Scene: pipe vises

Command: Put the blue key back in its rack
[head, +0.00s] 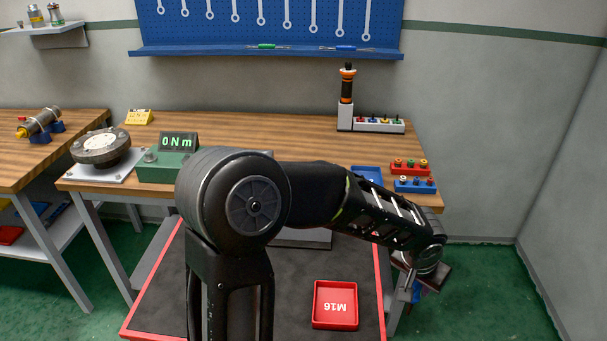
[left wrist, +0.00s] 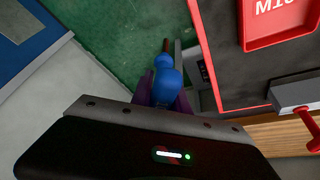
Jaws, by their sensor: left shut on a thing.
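My left gripper (head: 418,280) is beyond the right side of the red-edged mat, low beside the bench's right end; my own wrist partly covers it in the head view. In the left wrist view its fingers (left wrist: 167,95) are shut on a blue, round-headed thing, which I take for the blue key (left wrist: 168,82). A bit of blue shows at the gripper in the head view. Small holders with coloured knobs stand on the bench: a red one (head: 410,168), a blue one (head: 415,186) and a pale one (head: 378,126). I cannot tell which is the key's rack. My right gripper is out of view.
A red tray marked M16 (head: 335,325) lies on the dark mat (head: 295,290). My left arm hides part of the bench. Floor on the right is clear.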

